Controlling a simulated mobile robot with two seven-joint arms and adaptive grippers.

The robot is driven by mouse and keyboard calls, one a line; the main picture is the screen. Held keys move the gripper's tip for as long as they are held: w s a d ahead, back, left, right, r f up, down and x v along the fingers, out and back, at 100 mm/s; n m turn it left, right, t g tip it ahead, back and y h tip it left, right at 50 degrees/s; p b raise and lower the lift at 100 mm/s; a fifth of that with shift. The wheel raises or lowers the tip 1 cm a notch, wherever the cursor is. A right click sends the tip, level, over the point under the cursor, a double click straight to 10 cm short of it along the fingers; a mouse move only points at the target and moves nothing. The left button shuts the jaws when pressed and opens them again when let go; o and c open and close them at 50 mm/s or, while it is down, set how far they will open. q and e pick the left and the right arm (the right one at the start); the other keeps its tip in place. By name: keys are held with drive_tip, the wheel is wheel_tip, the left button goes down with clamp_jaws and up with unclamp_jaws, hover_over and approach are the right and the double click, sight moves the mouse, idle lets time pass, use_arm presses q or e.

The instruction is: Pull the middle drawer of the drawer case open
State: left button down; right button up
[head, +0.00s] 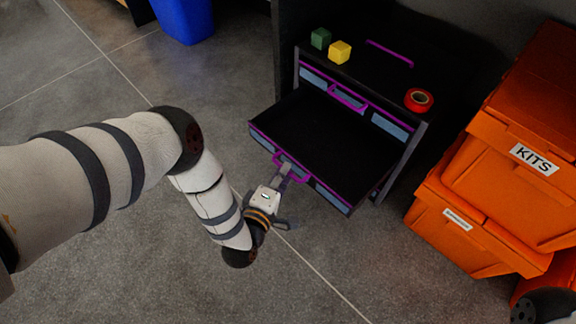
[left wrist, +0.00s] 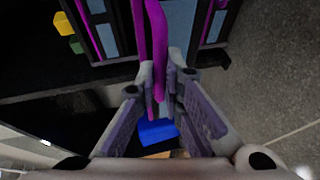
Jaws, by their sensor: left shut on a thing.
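The black drawer case (head: 412,160) stands at centre right in the head view. Its top drawer (head: 391,127) is closed, with a purple handle (head: 347,97). The drawer below it, the middle drawer (head: 318,140), is pulled far out and looks empty inside. My left gripper (head: 285,172) is at this drawer's front and shut on its purple handle (head: 305,180). In the left wrist view, the purple handle (left wrist: 157,40) runs between the fingertips. Anything below the open drawer is hidden. My right gripper is not in view.
A green cube (head: 320,38), a yellow cube (head: 340,52) and a red tape roll (head: 419,100) lie on the case. Stacked orange crates (head: 480,225) stand to its right. A blue bin (head: 185,18) is at the back left. Grey floor is clear in front.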

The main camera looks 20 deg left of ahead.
use_arm(q)
drive_tip(key=shift+s, duration=0.2)
drive_tip(key=c, duration=1.7)
unclamp_jaws()
drive_tip(key=shift+s, duration=0.1)
drive_tip(key=v, duration=1.2)
